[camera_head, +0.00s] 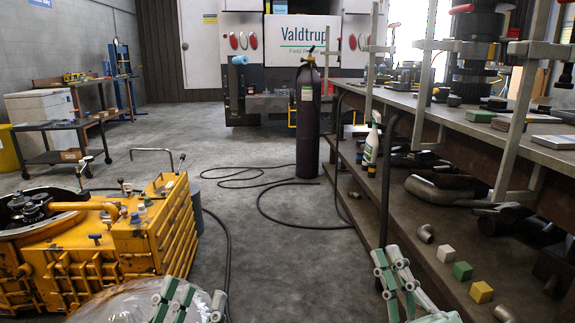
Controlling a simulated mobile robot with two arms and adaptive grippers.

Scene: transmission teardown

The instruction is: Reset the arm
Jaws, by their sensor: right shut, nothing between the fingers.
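My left gripper (190,296) shows at the bottom edge, left of centre, in front of the yellow machine housing. Only its pale and green finger parts show, and whether they are open or shut is unclear. My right gripper (390,259) is at the bottom, right of centre, beside the lower shelf of the workbench. Its fingers are shut with nothing visible between them. A glossy, clear rounded thing (120,305) lies at the bottom left next to the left gripper; I cannot tell whether they touch.
The yellow housing (150,240) fills the lower left. The bench's lower shelf (425,275) at right carries pipe fittings and white, green (462,271) and yellow (481,292) cubes. A gas cylinder (308,125) stands behind; a black hose (300,225) crosses the floor. Middle floor is mostly clear.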

